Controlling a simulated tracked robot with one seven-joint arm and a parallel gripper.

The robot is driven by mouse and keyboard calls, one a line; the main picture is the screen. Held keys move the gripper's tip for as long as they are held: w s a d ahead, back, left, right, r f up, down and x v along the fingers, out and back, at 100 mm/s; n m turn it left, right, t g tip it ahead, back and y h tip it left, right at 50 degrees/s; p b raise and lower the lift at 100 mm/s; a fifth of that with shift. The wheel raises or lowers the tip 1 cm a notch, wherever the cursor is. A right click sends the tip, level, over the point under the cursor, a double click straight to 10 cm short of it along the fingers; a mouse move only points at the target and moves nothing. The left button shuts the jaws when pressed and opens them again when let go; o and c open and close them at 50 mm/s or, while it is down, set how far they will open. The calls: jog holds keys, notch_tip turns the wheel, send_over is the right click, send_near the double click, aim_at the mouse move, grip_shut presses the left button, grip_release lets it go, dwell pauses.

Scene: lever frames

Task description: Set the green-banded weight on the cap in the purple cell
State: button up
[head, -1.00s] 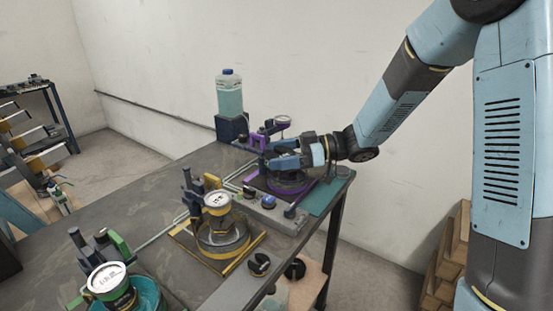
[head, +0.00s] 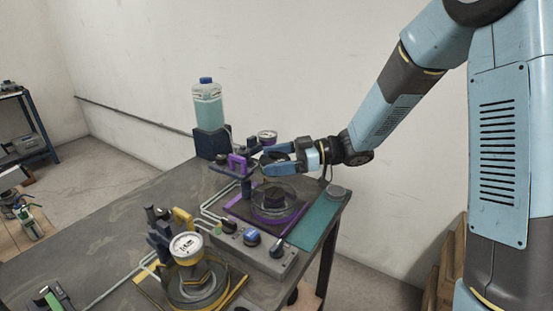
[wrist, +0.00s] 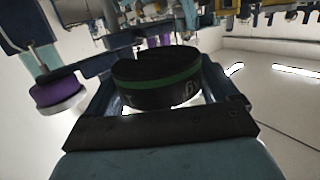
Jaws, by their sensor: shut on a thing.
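My gripper (head: 272,158) is shut on the green-banded weight, a black disc with a green stripe. In the wrist view the weight (wrist: 157,82) sits level between the fingers. In the head view it is mostly hidden by them. The purple cell (head: 262,218) has a purple-edged base and a clear round dish. A dark round piece, seemingly the cap (head: 275,196), shows inside the dish. My gripper appears above and behind the dish, apart from it. A purple-bodied gauge (wrist: 60,92) hangs at left in the wrist view.
A purple clamp handle (head: 238,163) and a gauge (head: 267,136) stand beside the dish. A bottle (head: 207,105) stands behind. A knobbed control box (head: 255,245) and yellow cell (head: 190,285) are in front. A teal mat (head: 318,228) lies right, with a grey disc (head: 337,191).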

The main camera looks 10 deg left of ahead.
aim_at(275, 192)
jog(key=shift+s+a+f, duration=0.1)
jog(key=shift+a+f, duration=0.1)
jog(key=shift+f, duration=3.3)
jog(key=shift+f, duration=0.1)
jog(key=shift+d, duration=0.15)
jog(key=shift+f, duration=0.1)
jog(key=o, duration=1.7)
jog(key=shift+f, duration=0.1)
jog(key=v, duration=1.4)
